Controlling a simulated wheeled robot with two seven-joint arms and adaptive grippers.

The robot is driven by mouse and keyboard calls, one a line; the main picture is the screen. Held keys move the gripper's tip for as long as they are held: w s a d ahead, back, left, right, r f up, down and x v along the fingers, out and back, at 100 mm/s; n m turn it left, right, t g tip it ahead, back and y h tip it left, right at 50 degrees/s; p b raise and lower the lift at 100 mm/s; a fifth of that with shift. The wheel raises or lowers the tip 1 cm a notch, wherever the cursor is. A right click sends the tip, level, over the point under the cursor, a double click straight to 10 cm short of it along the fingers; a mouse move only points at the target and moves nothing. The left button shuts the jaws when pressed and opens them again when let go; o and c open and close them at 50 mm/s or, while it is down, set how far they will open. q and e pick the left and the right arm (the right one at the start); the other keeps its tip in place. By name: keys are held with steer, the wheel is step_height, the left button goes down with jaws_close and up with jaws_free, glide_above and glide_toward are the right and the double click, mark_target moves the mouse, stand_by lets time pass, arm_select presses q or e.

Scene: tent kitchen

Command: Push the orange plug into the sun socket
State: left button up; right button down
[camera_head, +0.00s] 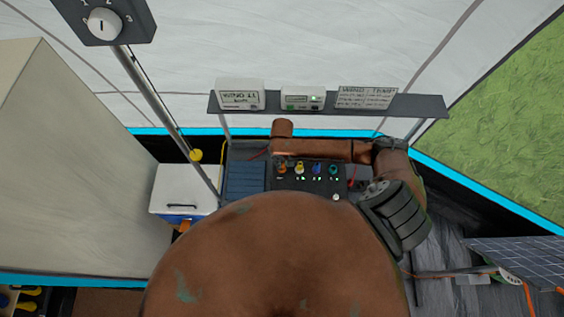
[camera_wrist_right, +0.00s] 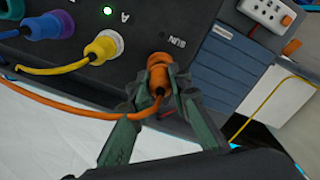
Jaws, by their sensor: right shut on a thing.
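The orange plug (camera_wrist_right: 160,75) with its orange cable is at the socket marked SUN on the dark panel (camera_wrist_right: 115,62) in the wrist view. My right gripper (camera_wrist_right: 158,98) has its green fingers on both sides of the plug and is shut on it. The plug's front end meets the panel face; the socket's opening is hidden behind it, and I cannot tell how deep it sits. In the head view the orange plug (camera_head: 282,169) shows at the left of the row. My right gripper's fingers are not clear there. My left gripper is not in view.
Yellow (camera_wrist_right: 102,47), blue (camera_wrist_right: 55,25) and teal plugs stand beside it in the same panel, with a green light (camera_wrist_right: 107,11) above the yellow one. A shelf (camera_head: 330,104) with small boxes is behind the panel. A white box (camera_head: 180,188) stands left.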

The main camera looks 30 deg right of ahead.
steer(key=shift+f, duration=0.9)
steer(key=c, duration=1.7)
jaws_free()
step_height(320, 180, up, 12)
steer(key=shift+f, duration=0.2)
steer(key=shift+r, duration=0.25)
steer(key=shift+s+f, duration=0.1)
